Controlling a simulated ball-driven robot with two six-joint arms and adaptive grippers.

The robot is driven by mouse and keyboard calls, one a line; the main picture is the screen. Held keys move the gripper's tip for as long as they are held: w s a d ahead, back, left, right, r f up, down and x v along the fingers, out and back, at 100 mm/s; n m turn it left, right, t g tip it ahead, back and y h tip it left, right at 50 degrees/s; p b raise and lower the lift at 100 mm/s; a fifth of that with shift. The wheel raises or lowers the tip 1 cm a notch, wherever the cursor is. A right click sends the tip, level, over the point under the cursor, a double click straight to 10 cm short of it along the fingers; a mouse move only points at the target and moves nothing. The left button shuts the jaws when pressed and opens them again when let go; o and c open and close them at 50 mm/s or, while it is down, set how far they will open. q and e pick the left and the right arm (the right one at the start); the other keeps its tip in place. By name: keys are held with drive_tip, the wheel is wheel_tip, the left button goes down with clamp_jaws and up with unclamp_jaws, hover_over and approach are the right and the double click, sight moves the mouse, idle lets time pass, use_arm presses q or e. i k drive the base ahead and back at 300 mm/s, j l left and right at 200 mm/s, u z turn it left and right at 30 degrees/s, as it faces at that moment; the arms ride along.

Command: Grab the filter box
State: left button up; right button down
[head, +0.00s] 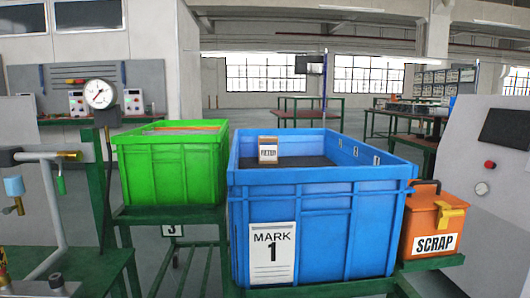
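A small filter box (268,150) with a white label reading FILTER and a brown top stands inside the blue crate (330,215), near its far left side. The label faces me and the box looks upright. Its lower part meets a dark surface inside the crate. The blue crate carries a white MARK 1 sign on its front. Neither of my grippers shows in the head view.
A green crate (172,165) stands left of the blue one on a green stand. An orange SCRAP box (432,222) is close on the right. A pressure gauge (99,94) and pipework stand at left, a grey panel (490,180) at right.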

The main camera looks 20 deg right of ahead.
sight(267, 145)
drive_tip(key=l+u, duration=0.15)
drive_tip(key=l, duration=0.3)
drive_tip(key=k+l+u, duration=0.15)
drive_tip(key=l, duration=0.3)
drive_tip(key=k+l+u, duration=0.2)
drive_tip(key=l, duration=0.2)
drive_tip(key=l+u, duration=0.15)
drive_tip(key=l, duration=0.3)
drive_tip(key=k+l+u, duration=0.15)
drive_tip(key=l, duration=0.25)
drive_tip(key=l+u, duration=0.15)
drive_tip(key=l, duration=0.2)
drive_tip(key=k+l+u, duration=0.2)
drive_tip(key=l, duration=0.2)
drive_tip(key=l+u, duration=0.15)
drive_tip(key=l, duration=0.2)
drive_tip(key=k+l+u, duration=0.15)
drive_tip(key=l, duration=0.2)
drive_tip(key=i+l+u, duration=0.1)
drive_tip(key=l+u, duration=0.2)
drive_tip(key=l, duration=0.5)
drive_tip(key=l+u, duration=0.35)
drive_tip(key=l, duration=0.45)
